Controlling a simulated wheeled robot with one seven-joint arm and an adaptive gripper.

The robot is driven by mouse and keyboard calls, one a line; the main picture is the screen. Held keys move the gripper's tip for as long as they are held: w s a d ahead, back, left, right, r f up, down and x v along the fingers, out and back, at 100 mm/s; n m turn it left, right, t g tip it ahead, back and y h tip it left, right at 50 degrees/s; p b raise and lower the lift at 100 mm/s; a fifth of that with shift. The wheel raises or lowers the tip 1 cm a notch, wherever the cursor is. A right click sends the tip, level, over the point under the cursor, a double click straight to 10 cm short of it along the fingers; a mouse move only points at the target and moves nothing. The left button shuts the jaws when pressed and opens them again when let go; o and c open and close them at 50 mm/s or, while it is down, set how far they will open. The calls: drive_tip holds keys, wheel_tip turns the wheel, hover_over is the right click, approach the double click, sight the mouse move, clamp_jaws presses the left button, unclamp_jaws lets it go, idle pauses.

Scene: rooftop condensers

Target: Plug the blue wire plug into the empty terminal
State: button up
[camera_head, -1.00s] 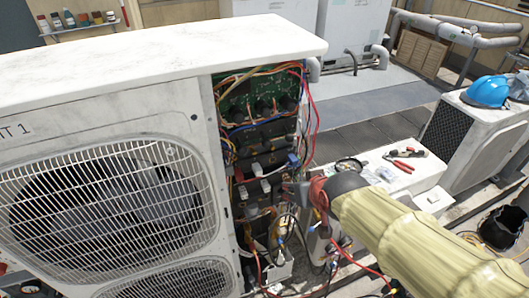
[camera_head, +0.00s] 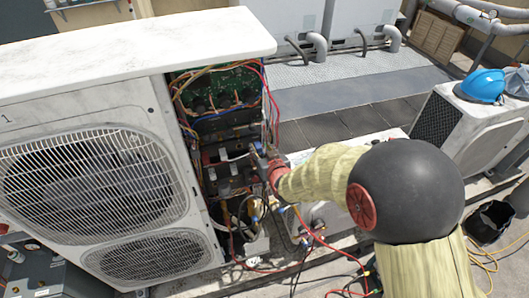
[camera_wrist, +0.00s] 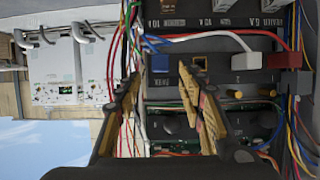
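The blue plug (camera_wrist: 160,64) shows as a small blue block in the wrist view, in line with the other plugs on a dark terminal panel; I cannot tell how it sits against the panel. Just right of it is an empty terminal (camera_wrist: 200,63), a small brown-edged opening. My gripper (camera_wrist: 160,84) is open, with its worn yellowish pads on either side of the blue plug and a visible gap to it. In the head view my gripper (camera_head: 263,165) is at the right side of the open wiring bay, where the plug is hard to make out.
A white plug (camera_wrist: 245,62) and a red plug (camera_wrist: 283,60) sit farther right on the panel. Loose wires (camera_wrist: 128,40) run close beside the left finger. The condenser (camera_head: 90,200) stands left of the bay. A blue helmet (camera_head: 482,86) lies on another unit at right.

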sight(258, 145)
drive_tip(key=shift+x, duration=1.8)
drive_tip(key=c, duration=0.3)
clamp_jaws()
